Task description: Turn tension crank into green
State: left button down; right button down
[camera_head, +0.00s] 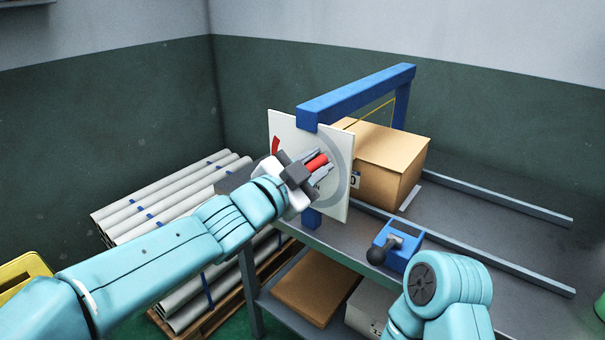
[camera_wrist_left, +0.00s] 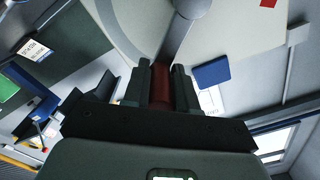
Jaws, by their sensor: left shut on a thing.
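The tension crank has a red grip (camera_head: 317,161), which stands out in front of a white dial plate (camera_head: 283,127). My left gripper (camera_head: 320,164) is shut around this red grip. In the left wrist view the red grip (camera_wrist_left: 161,90) sits between the two dark fingers, and a grey crank arm (camera_wrist_left: 181,38) runs up behind it. The dial plate has a red mark (camera_head: 276,145) at its left and a grey arc (camera_head: 342,180) at its right. I see no green mark on the plate; my gripper covers part of it. My right gripper is out of view.
A blue frame (camera_head: 355,90) rises above the plate. A cardboard box (camera_head: 385,155) stands behind it between rails (camera_head: 490,195). A blue block (camera_head: 397,245) with a black-knobbed lever is in front. My right arm is at lower right. Tubes (camera_head: 165,195) lie stacked at left.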

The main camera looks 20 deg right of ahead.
pick_arm(q)
jog(key=f+m+b, duration=0.1)
jog(key=m+b, duration=0.1)
jog(key=s+f+m+b, duration=0.1)
jog(key=f+m+b, duration=0.1)
jog(key=d+f+m+b, duration=0.1)
jog(key=f+m+b, duration=0.1)
jog(key=shift+s+d+b, duration=0.1)
jog(key=shift+s+b, duration=0.15)
jog(key=shift+b, duration=0.1)
jog(key=f+m+b, duration=0.1)
jog(key=m+b, duration=0.1)
jog(key=shift+f+m, duration=0.2)
jog(key=shift+m, duration=0.2)
jog(key=shift+w+f+m+b, duration=0.1)
jog(key=shift+f+m+b, duration=0.3)
jog(key=shift+m+b, duration=0.3)
jog(key=shift+w+f+m+b, duration=0.1)
jog(key=shift+f+m+b, duration=0.35)
jog(key=shift+m, duration=0.45)
jog(key=shift+a+r, duration=0.1)
jog(key=shift+a, duration=0.1)
jog(key=c, duration=0.9)
grip_release()
jog(key=shift+r, duration=0.1)
